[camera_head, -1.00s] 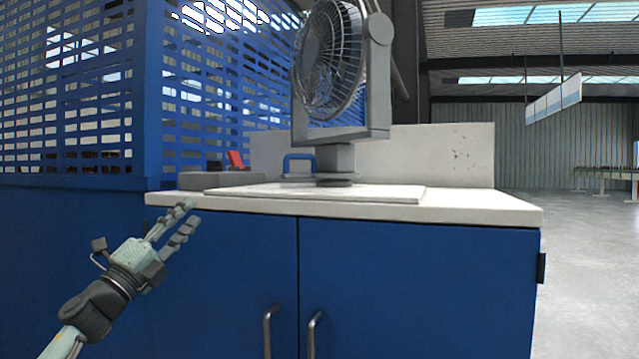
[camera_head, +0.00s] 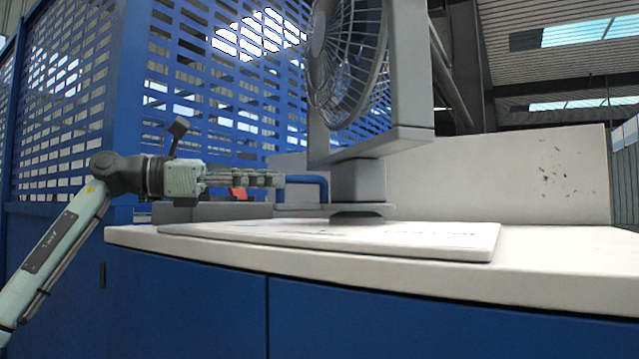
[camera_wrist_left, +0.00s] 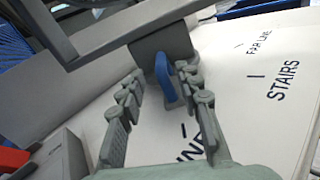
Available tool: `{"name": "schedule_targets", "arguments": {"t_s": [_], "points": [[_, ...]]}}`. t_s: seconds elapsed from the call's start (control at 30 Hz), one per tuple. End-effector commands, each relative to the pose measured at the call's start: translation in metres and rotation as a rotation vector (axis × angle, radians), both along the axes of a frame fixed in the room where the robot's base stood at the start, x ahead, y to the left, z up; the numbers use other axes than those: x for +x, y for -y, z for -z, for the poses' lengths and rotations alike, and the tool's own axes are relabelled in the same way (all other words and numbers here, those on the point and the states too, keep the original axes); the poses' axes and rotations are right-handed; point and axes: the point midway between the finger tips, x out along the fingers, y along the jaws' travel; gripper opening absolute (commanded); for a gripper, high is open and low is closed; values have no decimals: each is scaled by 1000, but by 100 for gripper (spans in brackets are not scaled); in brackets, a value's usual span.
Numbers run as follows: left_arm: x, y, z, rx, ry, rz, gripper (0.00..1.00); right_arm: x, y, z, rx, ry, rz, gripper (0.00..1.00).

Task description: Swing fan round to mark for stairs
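The fan (camera_head: 350,60) stands on a grey swivel block (camera_head: 358,181) over a white board (camera_head: 440,238). A blue handle (camera_head: 318,184) juts left from the block. The handle (camera_wrist_left: 166,76) points towards my gripper, nearer that label than STAIRS. My left gripper (camera_head: 280,180) is open, its fingertips either side of the handle; contact is unclear. My right gripper is out of view.
The white counter (camera_head: 560,270) tops blue cabinets. A blue slatted screen (camera_head: 215,90) rises behind my left arm. A grey box with a red part (camera_head: 238,193) sits behind my fingers. A low white back panel (camera_head: 550,180) stands behind the fan.

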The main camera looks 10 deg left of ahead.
Motion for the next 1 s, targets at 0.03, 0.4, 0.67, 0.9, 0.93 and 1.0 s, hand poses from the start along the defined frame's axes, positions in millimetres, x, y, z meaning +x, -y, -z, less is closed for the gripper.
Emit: {"name": "schedule_targets", "arguments": {"t_s": [0.03, 0.4, 0.67, 0.9, 0.93, 1.0], "points": [[2, 5, -1, 2, 0, 2, 34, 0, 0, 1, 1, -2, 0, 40], [28, 54, 0, -2, -2, 3, 34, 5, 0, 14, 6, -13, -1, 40], [35, 67, 0, -2, -1, 1, 34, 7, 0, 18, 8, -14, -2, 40], [35, 67, 0, -2, -1, 1, 28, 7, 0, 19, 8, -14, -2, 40], [35, 67, 0, -2, -1, 1, 24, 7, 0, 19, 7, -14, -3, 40], [35, 67, 0, -2, -1, 1, 16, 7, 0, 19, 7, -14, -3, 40]]}}
